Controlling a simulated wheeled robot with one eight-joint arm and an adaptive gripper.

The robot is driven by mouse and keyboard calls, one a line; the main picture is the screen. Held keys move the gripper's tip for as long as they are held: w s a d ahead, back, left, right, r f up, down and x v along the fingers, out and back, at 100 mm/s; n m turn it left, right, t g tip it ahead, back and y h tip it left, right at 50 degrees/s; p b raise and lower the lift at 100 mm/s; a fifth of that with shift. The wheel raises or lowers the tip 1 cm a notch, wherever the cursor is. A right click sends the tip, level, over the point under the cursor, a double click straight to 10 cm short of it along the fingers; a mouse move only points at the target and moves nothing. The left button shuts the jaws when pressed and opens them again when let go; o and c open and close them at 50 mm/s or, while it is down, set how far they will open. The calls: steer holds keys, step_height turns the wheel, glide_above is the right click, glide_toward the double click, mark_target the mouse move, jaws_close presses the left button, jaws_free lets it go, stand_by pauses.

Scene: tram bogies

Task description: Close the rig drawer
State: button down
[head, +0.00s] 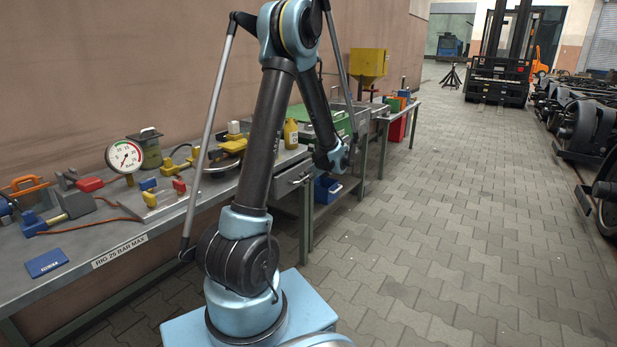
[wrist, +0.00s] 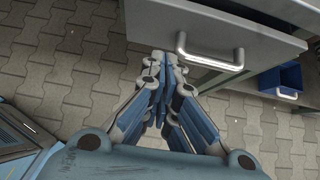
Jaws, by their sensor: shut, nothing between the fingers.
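The rig drawer (head: 291,181) is a grey metal drawer under the bench, partly behind my arm in the head view. In the wrist view its grey front (wrist: 163,22) carries a bright metal bar handle (wrist: 212,62). A darker area shows behind the front's top edge; how far the drawer stands out is hard to tell. My gripper (wrist: 164,58) is shut and empty, its fingertips just left of the handle and close to the drawer front. I cannot tell whether they touch it. In the head view the fingers are not clearly visible by my arm's end.
The workbench (head: 88,258) holds a pressure gauge (head: 124,157), tools and coloured blocks. A blue bin (head: 326,189) sits on the lower shelf near the drawer and also shows in the wrist view (wrist: 279,80).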

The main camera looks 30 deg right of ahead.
mark_target(286, 184)
steer(key=shift+w+a+f, duration=0.3)
steer(key=shift+w+a, duration=0.1)
steer(key=shift+w, duration=0.55)
steer(key=shift+w+a+f, duration=0.3)
steer(key=shift+w+a, duration=0.1)
steer(key=shift+w, duration=0.5)
steer(key=shift+w+a+f, duration=0.3)
steer(key=shift+w+a, duration=0.1)
steer(key=shift+w, duration=0.55)
steer(key=shift+d, duration=0.1)
